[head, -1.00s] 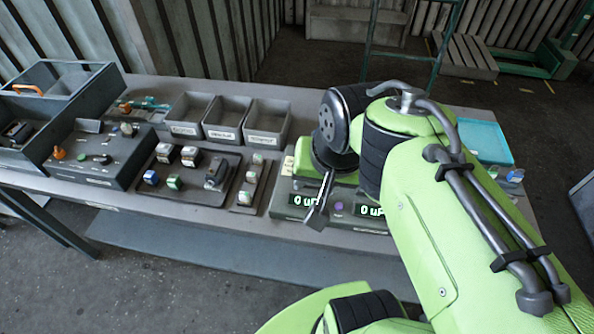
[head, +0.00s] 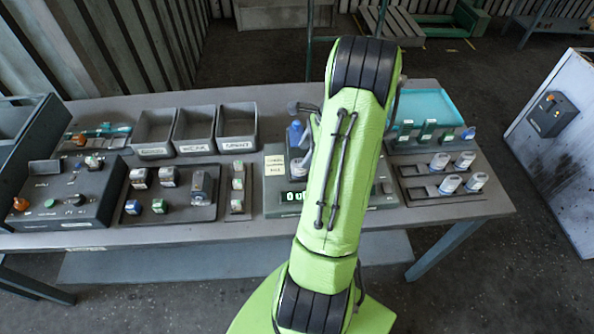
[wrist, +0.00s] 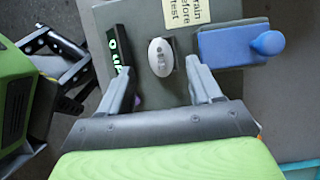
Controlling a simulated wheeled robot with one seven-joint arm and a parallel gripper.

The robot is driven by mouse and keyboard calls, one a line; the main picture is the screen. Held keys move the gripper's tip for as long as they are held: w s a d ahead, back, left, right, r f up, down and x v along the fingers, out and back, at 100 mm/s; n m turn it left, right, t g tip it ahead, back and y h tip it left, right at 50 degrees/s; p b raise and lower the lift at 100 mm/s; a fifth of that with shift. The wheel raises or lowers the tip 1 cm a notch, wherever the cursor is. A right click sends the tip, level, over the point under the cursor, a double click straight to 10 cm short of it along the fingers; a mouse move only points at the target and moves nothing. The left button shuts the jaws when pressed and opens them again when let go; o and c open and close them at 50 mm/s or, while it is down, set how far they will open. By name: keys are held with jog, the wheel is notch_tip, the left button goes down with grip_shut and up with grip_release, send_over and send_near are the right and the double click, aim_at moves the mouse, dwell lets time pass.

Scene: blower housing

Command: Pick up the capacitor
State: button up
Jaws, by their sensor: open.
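In the wrist view a pale oval capacitor (wrist: 161,56), seen from its top with small dark marks, sits on the grey tester (wrist: 143,20). My gripper (wrist: 159,70) is open, with one finger on each side of the capacitor's near end. Gaps show between the fingers and the capacitor; how deep the fingers reach is hard to tell. Several white capacitors (head: 449,184) lie in a tray at the right.
A yellow note (wrist: 186,11) is on the tester. In the head view, grey bins (head: 195,130), a parts tray (head: 175,207) and a control box (head: 70,190) stand left; a teal tray (head: 425,105) is behind right.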

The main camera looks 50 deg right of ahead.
aim_at(300, 162)
jog(key=x, duration=0.7)
jog(key=shift+w+f, duration=0.1)
jog(key=shift+w, duration=0.05)
jog(key=c, duration=0.9)
